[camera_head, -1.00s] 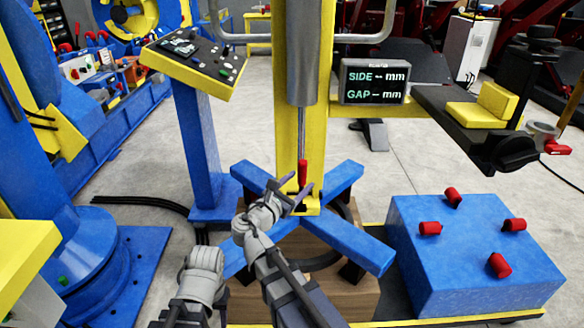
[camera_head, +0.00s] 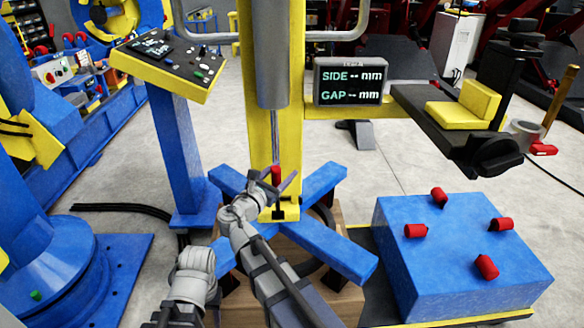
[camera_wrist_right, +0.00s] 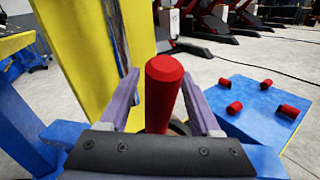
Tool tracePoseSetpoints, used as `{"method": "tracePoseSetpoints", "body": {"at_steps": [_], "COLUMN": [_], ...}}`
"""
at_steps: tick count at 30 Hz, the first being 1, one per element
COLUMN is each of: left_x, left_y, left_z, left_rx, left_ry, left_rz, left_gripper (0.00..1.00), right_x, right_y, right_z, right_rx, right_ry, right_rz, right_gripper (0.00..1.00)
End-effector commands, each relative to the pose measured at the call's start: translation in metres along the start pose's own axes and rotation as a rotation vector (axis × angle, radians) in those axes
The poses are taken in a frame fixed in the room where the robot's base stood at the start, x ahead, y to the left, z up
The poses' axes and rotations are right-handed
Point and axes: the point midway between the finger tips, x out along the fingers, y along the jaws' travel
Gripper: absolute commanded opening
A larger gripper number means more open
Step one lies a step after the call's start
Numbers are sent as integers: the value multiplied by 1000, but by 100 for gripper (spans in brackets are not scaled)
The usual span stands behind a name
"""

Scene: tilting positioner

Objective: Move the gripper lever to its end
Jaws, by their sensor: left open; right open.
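The gripper lever has a red handle (camera_head: 276,175) and stands at the foot of the yellow column (camera_head: 276,140). My right gripper (camera_head: 272,187) is open at this lever. In the right wrist view, the red handle (camera_wrist_right: 163,90) stands upright between the spread fingers (camera_wrist_right: 160,108), with a gap visible on both sides. The dark gripper body hides the handle's lower end. My left gripper (camera_head: 176,316) is low at the left, well away from the lever. Its fingers are hard to make out, but it appears open.
Blue legs (camera_head: 330,245) spread around the column's foot. A blue box (camera_head: 455,250) with several red knobs stands at the right. A control panel (camera_head: 165,65) is at the left. The display (camera_head: 350,82) reads "SIDE -- mm" and "GAP -- mm".

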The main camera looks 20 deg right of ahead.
Motion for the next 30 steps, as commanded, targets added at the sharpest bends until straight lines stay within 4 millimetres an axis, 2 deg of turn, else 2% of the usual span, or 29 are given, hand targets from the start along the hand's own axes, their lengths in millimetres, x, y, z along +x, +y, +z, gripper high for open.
{"method": "tracePoseSetpoints", "body": {"at_steps": [9,26,30], "left_x": [0,0,0], "left_y": [0,0,0], "left_z": [0,0,0], "left_rx": [0,0,0], "left_ry": [0,0,0], "left_rz": [0,0,0], "left_gripper": [50,50,50], "right_x": [1,1,1], "right_y": [2,2,2], "right_z": [0,0,0], "right_rx": [0,0,0], "right_ry": [0,0,0], "right_rz": [1,1,1], "right_gripper": [63,0,0]}}
